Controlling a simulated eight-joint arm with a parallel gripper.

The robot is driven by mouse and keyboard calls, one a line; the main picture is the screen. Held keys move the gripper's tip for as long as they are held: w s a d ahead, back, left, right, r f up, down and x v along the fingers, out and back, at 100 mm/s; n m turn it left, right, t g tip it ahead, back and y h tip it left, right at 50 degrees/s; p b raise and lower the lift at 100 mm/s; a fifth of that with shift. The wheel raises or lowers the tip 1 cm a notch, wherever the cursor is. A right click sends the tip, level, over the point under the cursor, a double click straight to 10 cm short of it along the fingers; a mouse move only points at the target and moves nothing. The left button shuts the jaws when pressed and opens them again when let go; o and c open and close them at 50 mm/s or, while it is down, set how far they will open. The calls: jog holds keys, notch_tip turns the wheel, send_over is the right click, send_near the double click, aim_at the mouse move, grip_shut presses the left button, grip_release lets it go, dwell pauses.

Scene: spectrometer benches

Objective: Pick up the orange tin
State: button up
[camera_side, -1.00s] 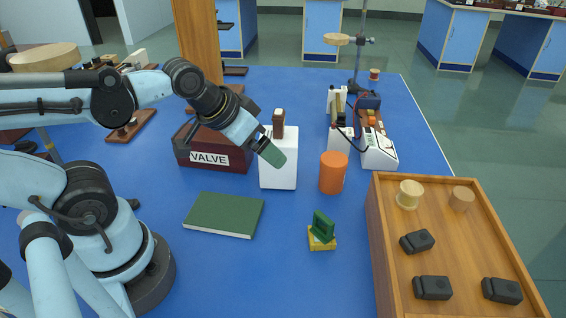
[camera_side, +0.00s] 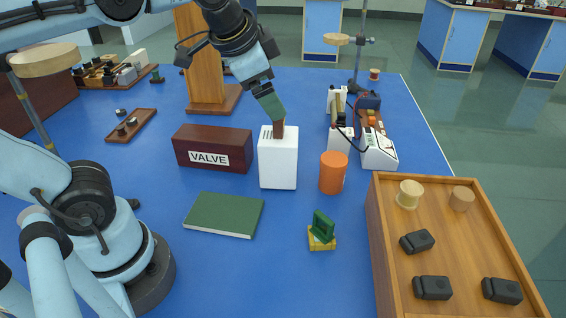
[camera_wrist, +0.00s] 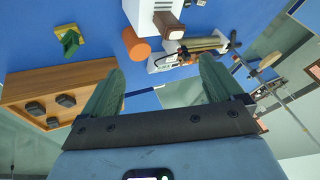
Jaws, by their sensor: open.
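The orange tin (camera_side: 333,173) stands upright on the blue table, right of a white box (camera_side: 278,160) and left of the wooden tray's far corner. In the wrist view the tin (camera_wrist: 135,45) shows beyond the fingertips. My gripper (camera_side: 270,106) is up and left of the tin, its green finger seen in front of or near the brown handle on the white box; I cannot tell whether they touch. In the wrist view both green fingers of my gripper (camera_wrist: 157,75) are spread wide with nothing between them.
A wooden tray (camera_side: 376,240) with black blocks and spools is at the right. A green-and-yellow piece (camera_side: 321,232) and a green book (camera_side: 224,214) lie in front. A VALVE box (camera_side: 212,148) stands left. White instruments (camera_side: 378,150) with wires are behind the tin.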

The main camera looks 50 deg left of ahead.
jog(key=w+d+m+y, duration=0.1)
jog(key=w+m+y, duration=0.4)
jog(key=w+m, duration=0.45)
jog(key=m+t+y, duration=0.1)
jog(key=m+y, duration=0.4)
jog(key=m, duration=0.5)
send_over(332, 160)
jog(key=f, duration=0.8)
jog(key=d+f, duration=0.1)
jog(key=f, duration=0.3)
jog(key=shift+w+f, duration=0.1)
jog(key=shift+f, duration=2.6)
notch_tip(332, 160, down, 2)
jog(key=shift+f, duration=0.1)
jog(key=shift+x, duration=1.15)
jog(key=shift+w+a+f, duration=0.15)
jog(key=shift+w+a, duration=0.05)
jog(key=shift+a, duration=0.15)
jog(key=c, duration=1.1)
